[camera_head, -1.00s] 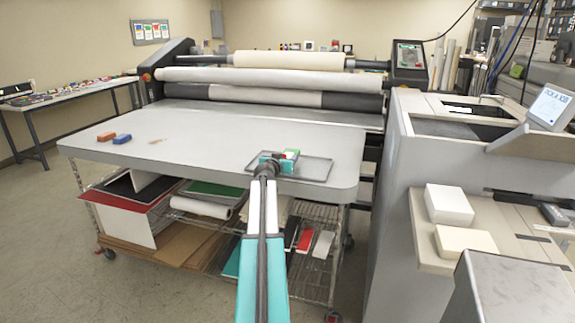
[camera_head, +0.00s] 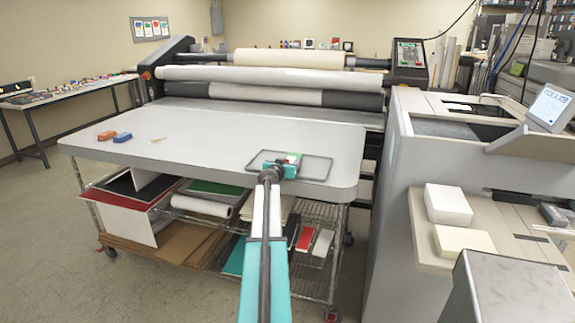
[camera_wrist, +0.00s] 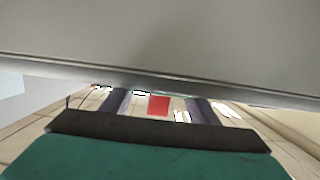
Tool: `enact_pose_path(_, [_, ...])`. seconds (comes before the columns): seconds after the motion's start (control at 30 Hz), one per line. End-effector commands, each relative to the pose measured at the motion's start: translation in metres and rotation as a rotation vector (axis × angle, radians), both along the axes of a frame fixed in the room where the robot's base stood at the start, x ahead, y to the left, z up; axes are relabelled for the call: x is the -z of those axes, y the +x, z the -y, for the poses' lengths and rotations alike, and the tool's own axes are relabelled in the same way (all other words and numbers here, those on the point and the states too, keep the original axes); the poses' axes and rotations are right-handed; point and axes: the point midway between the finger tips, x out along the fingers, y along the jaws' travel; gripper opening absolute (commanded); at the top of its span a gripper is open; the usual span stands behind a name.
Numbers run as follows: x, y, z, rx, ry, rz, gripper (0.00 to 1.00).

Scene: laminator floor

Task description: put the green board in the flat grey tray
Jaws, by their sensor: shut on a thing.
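My gripper (camera_head: 284,165) is over the flat grey tray (camera_head: 322,176) at the front right of the grey table. It is shut on the green board (camera_head: 298,156), of which a small green patch shows beside a red patch at the jaws. In the wrist view the green board (camera_wrist: 150,160) fills the bottom, with a dark bar along its upper edge. The gripper hides part of the tray and most of the board. I cannot tell whether the board touches the tray floor.
An orange block (camera_head: 106,135) and a blue block (camera_head: 123,137) lie at the table's left. The table's middle is clear. The big roller machine (camera_head: 270,78) stands behind. A grey machine with a white box (camera_head: 448,204) stands on the right. Boards and rolls fill the rack below.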

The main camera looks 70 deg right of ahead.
Motion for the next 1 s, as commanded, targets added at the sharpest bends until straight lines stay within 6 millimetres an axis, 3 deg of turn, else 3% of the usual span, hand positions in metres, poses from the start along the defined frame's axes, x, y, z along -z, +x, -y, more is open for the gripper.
enact_pose_path(0.57, [0.0067,-0.0003,0.0001,0.000,-0.001,0.000,0.32])
enact_pose_path(0.6, [0.0062,-0.0004,0.0001,0.000,0.000,0.000,0.58])
enact_pose_path(0.7, [0.0058,-0.0005,0.0002,0.001,0.000,0.000,0.73])
enact_pose_path(1.0, [0.0056,-0.0006,0.0002,0.001,0.000,0.000,0.73])
